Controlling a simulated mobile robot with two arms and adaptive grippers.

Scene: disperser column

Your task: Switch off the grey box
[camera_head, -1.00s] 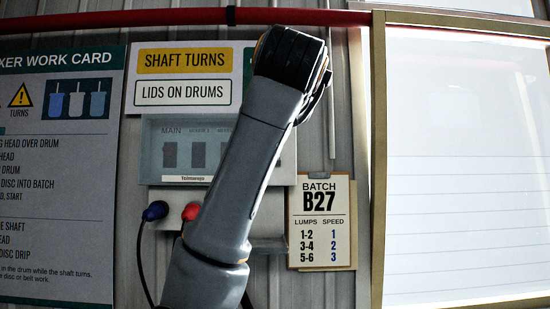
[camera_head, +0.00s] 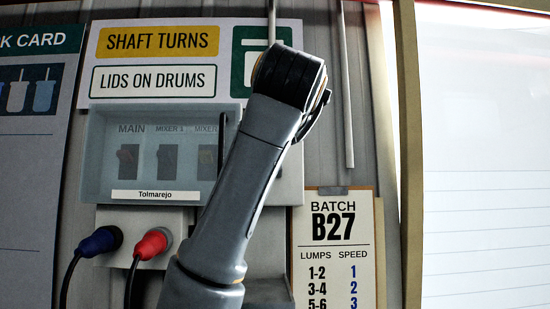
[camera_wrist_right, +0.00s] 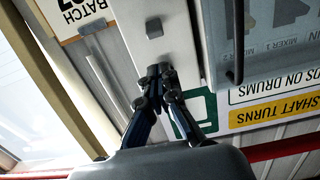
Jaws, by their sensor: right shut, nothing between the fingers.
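The grey box (camera_head: 98,170) is on the wall at the left of the head view, with a see-through front and a "Tolmarejo" label. Inside are switches marked MAIN (camera_head: 128,161) and MIXER 1 (camera_head: 167,161), plus a third partly hidden by my arm. Their positions are too dim to tell. A dark upright bar (camera_head: 221,140) is at the front's right side. In the right wrist view, upside down, my right gripper (camera_wrist_right: 158,76) is shut and empty before a pale panel with a small grey square (camera_wrist_right: 153,27), beside the dark bar (camera_wrist_right: 235,40). My left gripper is not in view.
Blue (camera_head: 100,241) and red (camera_head: 150,244) plugs with black cables sit below the box. A batch card (camera_head: 333,240) hangs to the right, near a framed whiteboard (camera_head: 480,170). A work card (camera_head: 30,180) is at left.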

